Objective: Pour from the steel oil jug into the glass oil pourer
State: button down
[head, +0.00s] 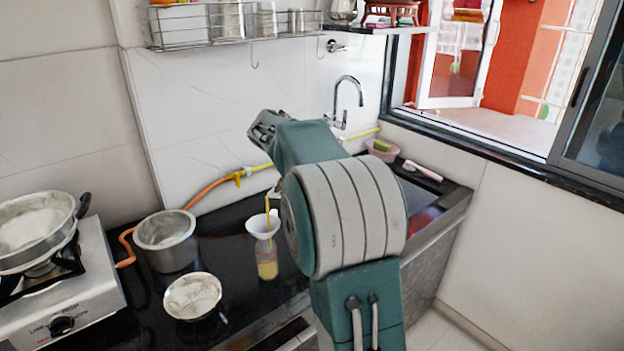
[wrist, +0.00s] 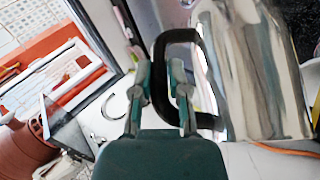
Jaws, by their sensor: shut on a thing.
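The steel oil jug (wrist: 255,75) fills the right of the wrist view, with its black handle (wrist: 160,85) toward me. My gripper (wrist: 158,75) is shut on this handle, one finger on each side of it. In the head view my arm hides my gripper and nearly all of the jug. A small pale piece shows at the arm's left edge; I cannot tell if it is the spout. A thin yellow stream (head: 267,205) falls there into a white funnel (head: 263,225). The funnel sits on the upright glass oil pourer (head: 267,262), which holds yellow oil low down.
A steel pot (head: 167,243) and a small pan (head: 193,296) stand left of the pourer on the black counter. A gas stove (head: 75,290) is at far left. An orange hose (head: 208,188) runs behind. The tap (head: 348,95) and sink are behind my arm.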

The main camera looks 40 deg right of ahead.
jog(key=shift+w+a+r+n+g+h, duration=0.15)
jog(key=shift+w+a+r+g+h, duration=0.15)
jog(key=shift+h, duration=0.25)
jog(key=shift+w+a+r+n+g+h, duration=0.2)
jog(key=shift+a+h, duration=0.15)
jog(key=shift+h, duration=0.2)
dwell(4.2)
jog(key=shift+s, duration=0.1)
